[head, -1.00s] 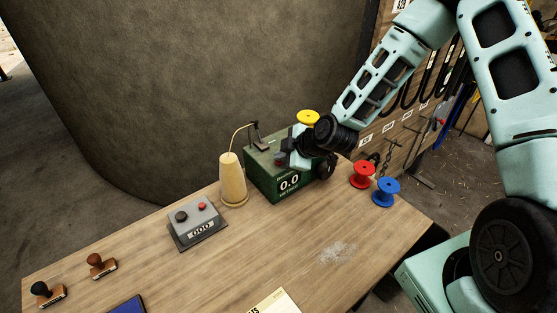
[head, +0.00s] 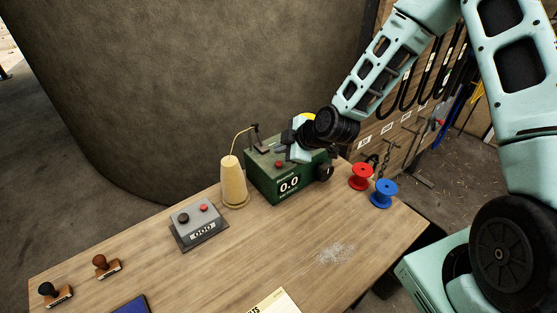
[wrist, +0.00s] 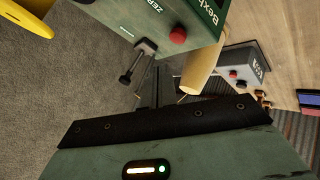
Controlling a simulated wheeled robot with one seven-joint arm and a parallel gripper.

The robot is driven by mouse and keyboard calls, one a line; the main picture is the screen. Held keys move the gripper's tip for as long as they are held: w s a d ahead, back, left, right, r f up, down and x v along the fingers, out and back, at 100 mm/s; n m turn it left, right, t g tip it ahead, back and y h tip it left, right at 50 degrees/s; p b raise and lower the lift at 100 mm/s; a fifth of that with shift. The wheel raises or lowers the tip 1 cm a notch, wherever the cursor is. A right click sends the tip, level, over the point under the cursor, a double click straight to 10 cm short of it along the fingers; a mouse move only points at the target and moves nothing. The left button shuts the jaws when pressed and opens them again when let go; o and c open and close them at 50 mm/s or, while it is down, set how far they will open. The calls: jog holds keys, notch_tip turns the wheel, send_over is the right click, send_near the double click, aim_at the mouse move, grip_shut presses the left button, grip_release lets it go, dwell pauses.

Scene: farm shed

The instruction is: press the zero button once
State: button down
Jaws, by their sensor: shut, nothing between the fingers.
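In the wrist view the red button (wrist: 178,36) is beside lettering that starts "ZER", cut off by the frame edge. My gripper (head: 284,150) is shut and empty, just above and behind the button, apart from it in the head view. In the wrist view my gripper's thin dark fingers (wrist: 156,86) point toward the machine's edge. The button is not covered.
A yarn cone (head: 233,182) stands left of the machine, with thread rising to a guide. A grey counter box (head: 198,224) has a dark and a red button. Red (head: 361,176) and blue (head: 383,194) spools stand right.

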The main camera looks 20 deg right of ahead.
notch_tip(320, 180, up, 3)
jog(key=shift+f+p, duration=0.1)
jog(key=shift+p, duration=0.5)
dwell(0.4)
jog(key=s+a+r+m+g+h+b, duration=0.1)
jog(key=s+a+r+m+g+b, duration=0.25)
jog(key=s, duration=0.75)
jog(key=s+a+m+g+h+b, duration=0.1)
jog(key=s+a+g+b, duration=0.35)
jog(key=s, duration=0.65)
jog(key=s+d+r+m+h+b, duration=0.1)
jog(key=s+m+h+b, duration=0.1)
jog(key=s, duration=0.8)
jog(key=shift+s+r+m, duration=0.3)
jog(key=shift+r+m, duration=0.05)
